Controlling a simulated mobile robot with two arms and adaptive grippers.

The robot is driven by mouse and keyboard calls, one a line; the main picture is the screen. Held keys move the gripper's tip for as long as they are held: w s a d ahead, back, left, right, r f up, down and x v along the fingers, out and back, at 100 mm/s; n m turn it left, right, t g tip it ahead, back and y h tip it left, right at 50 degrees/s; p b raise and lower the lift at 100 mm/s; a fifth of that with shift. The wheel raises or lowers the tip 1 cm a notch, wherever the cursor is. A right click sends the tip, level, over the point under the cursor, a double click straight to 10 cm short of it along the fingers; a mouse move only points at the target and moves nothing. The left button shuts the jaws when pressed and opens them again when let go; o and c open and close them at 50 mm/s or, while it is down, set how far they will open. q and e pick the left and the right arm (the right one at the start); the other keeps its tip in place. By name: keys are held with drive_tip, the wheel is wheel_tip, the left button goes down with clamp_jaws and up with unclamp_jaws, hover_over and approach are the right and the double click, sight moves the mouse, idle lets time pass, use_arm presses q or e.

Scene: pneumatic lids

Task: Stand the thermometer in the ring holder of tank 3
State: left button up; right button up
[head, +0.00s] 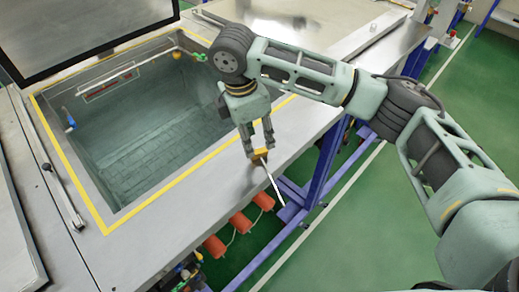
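My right gripper (259,148) is above the front right edge of the metal deck, pointing down. Its fingers are closed on the orange-yellow head of the thermometer (273,183). The thermometer's thin silver stem hangs below the fingers, tilted down to the right, past the deck edge. An open tank (140,110) with a yellow border lies left of the gripper; no number can be read on it. I cannot make out the ring holder for certain; a small fitting (201,57) shows at the tank's far right rim. My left gripper is not in view.
A raised lid (75,25) stands behind the tank. An orange ball (176,54) on a rod is at the tank's far corner. A blue frame (325,165) and red cylinders (240,221) are below the deck edge. The front deck (170,215) is clear.

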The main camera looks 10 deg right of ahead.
sight(259, 150)
drive_tip(key=f, duration=0.1)
drive_tip(key=f+p, duration=0.1)
drive_tip(key=f, duration=0.1)
drive_tip(key=shift+s+d+p, duration=0.1)
drive_tip(key=shift+d+p, duration=0.2)
drive_tip(key=shift+d, duration=0.1)
drive_tip(key=shift+w+d+f, duration=0.1)
drive_tip(key=shift+w+f, duration=0.05)
drive_tip(key=shift+f, duration=0.45)
drive_tip(key=shift+w+d+f, duration=0.1)
drive_tip(key=shift+f, duration=0.7)
drive_tip(key=shift+c, duration=1.3)
drive_tip(key=c, duration=0.6)
clamp_jaws()
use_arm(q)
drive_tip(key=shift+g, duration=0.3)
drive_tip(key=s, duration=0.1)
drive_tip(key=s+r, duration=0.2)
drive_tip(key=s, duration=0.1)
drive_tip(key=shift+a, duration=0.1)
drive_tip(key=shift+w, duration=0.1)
